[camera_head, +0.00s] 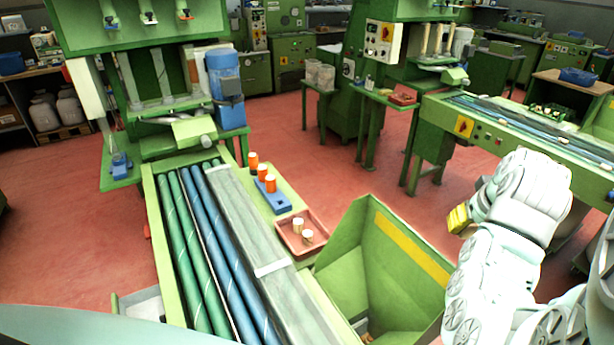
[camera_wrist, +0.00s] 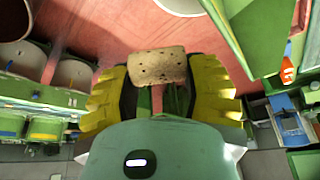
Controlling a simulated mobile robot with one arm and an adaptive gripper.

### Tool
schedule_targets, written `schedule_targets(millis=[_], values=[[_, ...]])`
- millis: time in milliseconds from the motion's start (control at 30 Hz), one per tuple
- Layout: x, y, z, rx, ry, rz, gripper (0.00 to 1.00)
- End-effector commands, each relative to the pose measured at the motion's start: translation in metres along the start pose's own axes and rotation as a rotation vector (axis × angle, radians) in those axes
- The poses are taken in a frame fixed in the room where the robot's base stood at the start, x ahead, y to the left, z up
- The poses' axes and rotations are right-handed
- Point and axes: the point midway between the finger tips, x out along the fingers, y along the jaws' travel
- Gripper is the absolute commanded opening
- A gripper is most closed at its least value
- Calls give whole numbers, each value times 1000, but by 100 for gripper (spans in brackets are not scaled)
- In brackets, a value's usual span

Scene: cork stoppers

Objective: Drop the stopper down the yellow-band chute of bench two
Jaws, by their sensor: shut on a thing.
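My gripper (camera_head: 459,218) is at the right in the head view, with a yellow finger showing. In the wrist view its yellow fingers (camera_wrist: 157,80) are shut on a tan cork stopper (camera_wrist: 158,67) with dark specks, lying crosswise between them. The stopper does not show in the head view. A green chute (camera_head: 341,254) with a yellow band (camera_head: 411,248) along its inner wall stands open-topped at the lower middle. My gripper is to the right of the chute in the picture, apart from it. A green wall shows at the upper right in the wrist view (camera_wrist: 246,28).
Left of the chute is a bench with green and blue rollers (camera_head: 220,255). A pink tray (camera_head: 291,244) with pale stoppers and a blue holder (camera_head: 271,200) near orange-capped items sit beside them. Another roller bench (camera_head: 466,126) stands at right. Red floor (camera_head: 345,170) lies open between.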

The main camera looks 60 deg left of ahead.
Motion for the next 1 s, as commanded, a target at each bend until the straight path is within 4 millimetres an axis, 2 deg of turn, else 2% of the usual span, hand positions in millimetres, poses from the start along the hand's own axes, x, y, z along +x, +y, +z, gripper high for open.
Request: schedule_targets(millis=[33,200,400,533,667,1000], values=[[-6,-24,-7,-82,-4,-30,38],[-12,-86,-10,-310,-3,-123,38],[-23,-135,-4,-495,-2,-202,38],[-26,-150,1,-552,-2,-228,38],[-23,-155,4,-570,0,-237,38],[5,-154,15,-568,-1,-237,38]])
